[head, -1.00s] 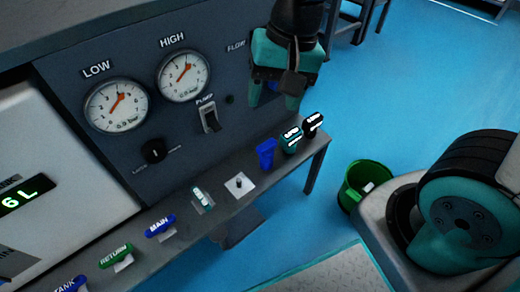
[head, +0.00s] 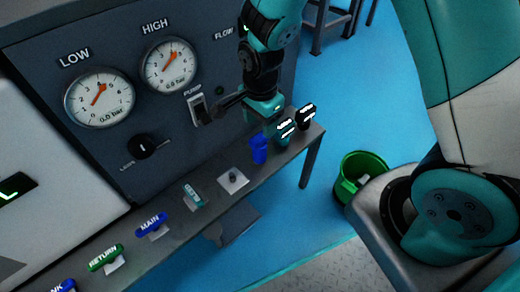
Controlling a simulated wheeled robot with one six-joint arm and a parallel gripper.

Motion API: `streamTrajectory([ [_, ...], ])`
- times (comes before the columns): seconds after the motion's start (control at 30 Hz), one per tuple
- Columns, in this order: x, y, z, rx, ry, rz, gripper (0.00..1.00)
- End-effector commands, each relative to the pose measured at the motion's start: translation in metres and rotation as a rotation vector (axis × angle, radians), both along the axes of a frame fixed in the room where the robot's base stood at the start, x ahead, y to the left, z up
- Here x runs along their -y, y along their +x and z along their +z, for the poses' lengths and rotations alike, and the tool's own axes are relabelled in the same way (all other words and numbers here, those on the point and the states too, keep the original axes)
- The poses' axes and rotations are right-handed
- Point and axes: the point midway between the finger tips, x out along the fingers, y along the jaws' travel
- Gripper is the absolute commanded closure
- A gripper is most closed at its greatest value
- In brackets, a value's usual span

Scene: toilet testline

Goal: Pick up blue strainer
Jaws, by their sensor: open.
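The blue strainer (head: 260,149), a small blue cup-like piece, stands on the narrow grey shelf below the gauge panel. I take this blue piece for the strainer; its details are too small to tell. My teal gripper (head: 266,111) is open just above and behind it, close to the panel. Its fingers are seen nearly edge-on and partly merge with the teal piece, so I cannot tell whether they touch anything. The strainer is not between the fingers as far as I can see.
A teal piece (head: 284,131) and a black piece (head: 305,117), both with white lettering, stand right of the strainer. A white square plate with a knob (head: 233,180) lies left. Labelled valve handles line the shelf. A green bin (head: 361,176) stands on the blue floor.

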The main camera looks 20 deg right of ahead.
Motion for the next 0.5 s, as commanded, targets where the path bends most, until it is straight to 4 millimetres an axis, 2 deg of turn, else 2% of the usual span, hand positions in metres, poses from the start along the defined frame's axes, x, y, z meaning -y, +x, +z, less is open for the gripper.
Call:
streamTrajectory([
  [0.03, 0.000, 0.000, -0.007, 0.000, 0.000, 0.001, 0.43],
  [0.27, -0.001, 0.001, -0.020, 0.000, 0.000, 0.001, 0.43],
  [0.5, -0.001, 0.004, -0.057, -0.002, -0.001, 0.001, 0.43],
])
